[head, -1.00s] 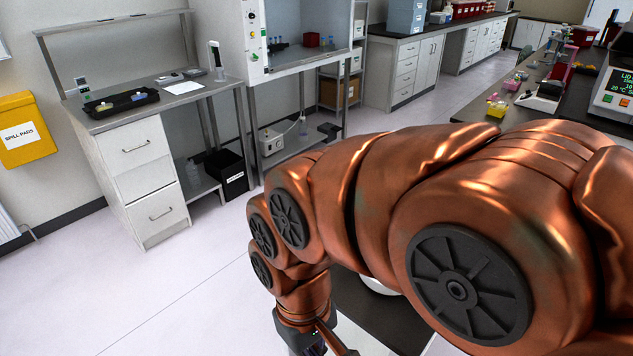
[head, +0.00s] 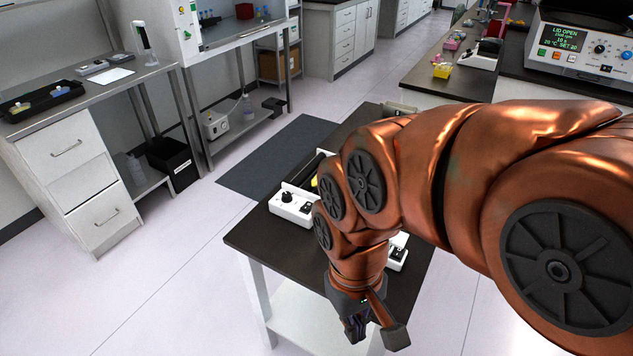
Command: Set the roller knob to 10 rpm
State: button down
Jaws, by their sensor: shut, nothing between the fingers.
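A white device (head: 292,206) with a black knob (head: 287,197) and a dark switch stands on the dark-topped table (head: 263,236), near its left edge. It looks like the roller, but its rear is hidden behind my arm. Any rpm marks or readout are too small to tell. Part of a second white device (head: 398,252) with dark controls shows to the right of my wrist. My gripper (head: 372,333) points down at the near side of the table, apart from the white device and to its lower right. It is shut and empty.
A bench (head: 452,87) at the upper right carries a centrifuge-like instrument (head: 590,50) with a lit display reading "LID OPEN". A grey mat (head: 262,165) lies on the floor behind the table. A drawer bench (head: 70,150) stands at the left. Floor between is clear.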

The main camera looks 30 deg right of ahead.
aim_at(286, 198)
jog(key=z, duration=0.55)
jog(key=k, duration=1.3)
jog(key=u, duration=0.05)
jog(key=i, duration=0.55)
jog(key=u, duration=0.95)
jog(key=i, duration=1.1)
jog(key=z, duration=0.35)
